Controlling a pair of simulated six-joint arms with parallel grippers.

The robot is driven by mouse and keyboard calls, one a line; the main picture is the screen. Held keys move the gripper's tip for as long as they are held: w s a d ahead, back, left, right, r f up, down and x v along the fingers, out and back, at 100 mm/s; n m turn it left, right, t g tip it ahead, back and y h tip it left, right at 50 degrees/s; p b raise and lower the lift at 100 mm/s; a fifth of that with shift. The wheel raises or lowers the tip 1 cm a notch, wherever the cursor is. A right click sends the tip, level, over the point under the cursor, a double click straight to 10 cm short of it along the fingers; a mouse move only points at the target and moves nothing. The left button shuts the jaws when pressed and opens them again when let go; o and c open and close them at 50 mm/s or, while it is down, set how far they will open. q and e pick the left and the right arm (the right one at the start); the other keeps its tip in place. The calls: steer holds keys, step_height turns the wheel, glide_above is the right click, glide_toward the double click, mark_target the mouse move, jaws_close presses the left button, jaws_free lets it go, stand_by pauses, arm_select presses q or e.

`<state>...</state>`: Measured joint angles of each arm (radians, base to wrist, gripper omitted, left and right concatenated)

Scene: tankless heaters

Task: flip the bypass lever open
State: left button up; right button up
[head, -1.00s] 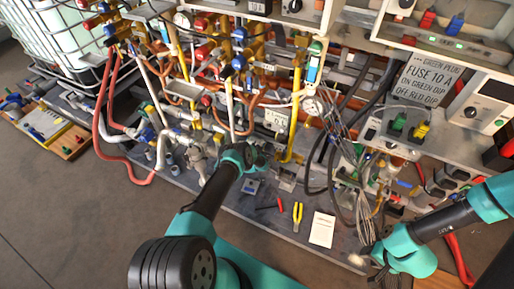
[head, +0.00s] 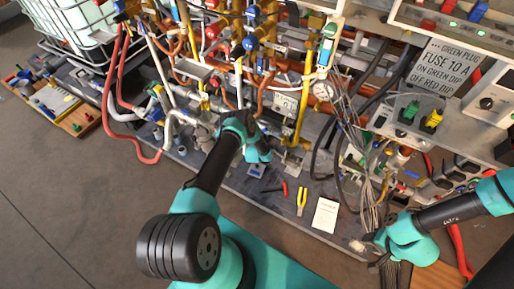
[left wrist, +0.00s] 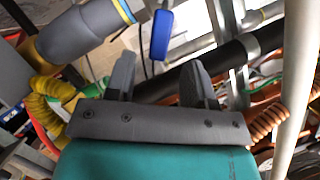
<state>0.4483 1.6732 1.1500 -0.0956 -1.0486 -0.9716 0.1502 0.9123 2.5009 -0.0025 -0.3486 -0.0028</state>
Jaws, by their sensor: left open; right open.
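In the left wrist view a blue handle (left wrist: 162,35) on a thin metal stem stands just beyond my open fingers (left wrist: 160,82); nothing is between them. I cannot tell for sure whether it is the bypass lever. In the head view my left gripper (head: 260,153) is at the front of the pipe rack, its fingers partly hidden by the wrist. Several blue handles show on the rack, one of them on the upper pipes (head: 249,43). My right gripper (head: 378,245) is low at the right, near the board's front edge, open and apart from the rack.
Red-handled pliers (head: 284,189), yellow pliers (head: 302,201) and a white paper (head: 325,215) lie on the dark board. Grey cables (head: 368,190) hang right of them. Red hoses (head: 128,150) loop at the left. A yellow hose (left wrist: 48,95) and a dark pipe (left wrist: 258,42) surround my left fingers.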

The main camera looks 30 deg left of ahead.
arm_select(q)
steer(key=v, duration=1.1)
steer(key=shift+s, duration=0.2)
